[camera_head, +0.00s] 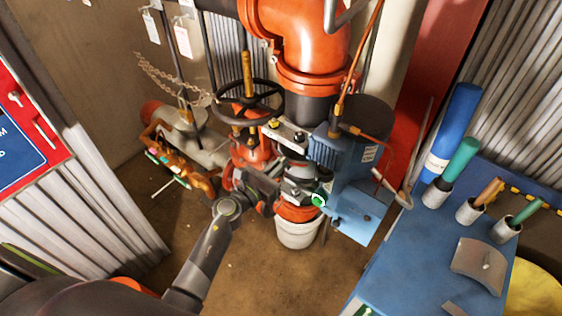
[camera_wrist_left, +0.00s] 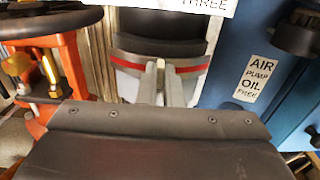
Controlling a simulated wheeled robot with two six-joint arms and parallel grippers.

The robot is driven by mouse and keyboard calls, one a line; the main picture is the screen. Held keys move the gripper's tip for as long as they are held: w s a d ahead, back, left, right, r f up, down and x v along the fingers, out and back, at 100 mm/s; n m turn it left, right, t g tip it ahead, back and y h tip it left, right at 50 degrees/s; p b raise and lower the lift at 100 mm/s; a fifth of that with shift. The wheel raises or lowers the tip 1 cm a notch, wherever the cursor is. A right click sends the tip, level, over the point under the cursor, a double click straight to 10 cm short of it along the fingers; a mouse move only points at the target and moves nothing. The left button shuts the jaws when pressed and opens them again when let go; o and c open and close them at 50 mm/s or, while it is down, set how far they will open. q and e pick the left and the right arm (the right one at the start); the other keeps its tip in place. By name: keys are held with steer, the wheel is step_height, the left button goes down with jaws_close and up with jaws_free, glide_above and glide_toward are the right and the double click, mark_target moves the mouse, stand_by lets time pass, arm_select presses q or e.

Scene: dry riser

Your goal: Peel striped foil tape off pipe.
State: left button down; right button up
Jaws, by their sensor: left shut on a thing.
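The foil tape is a silver band with a red stripe around a dark upright pipe; in the left wrist view the tape (camera_wrist_left: 127,63) shows on both sides of my fingers. The dark pipe (camera_wrist_left: 160,47) shows above the band. My left gripper (camera_wrist_left: 160,68) has its two pale fingers close together at the front of the band, shut on the tape; the exact pinch is hard to see. In the head view my left gripper (camera_head: 272,191) reaches the pipe from the lower left, and the tape there is too small to make out clearly. My right gripper is not in view.
A blue pump unit (camera_head: 345,165) stands close right of the pipe. A red valve with a black handwheel (camera_head: 248,104) is close left. A white bucket (camera_head: 297,234) stands below. A blue bench (camera_head: 415,250) with several tubes is at right. Open floor lies in front.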

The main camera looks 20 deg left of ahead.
arm_select(q)
steer(key=v, duration=0.7)
stand_by(0.4)
steer(key=shift+w+r, duration=0.1)
steer(key=shift+r, duration=0.05)
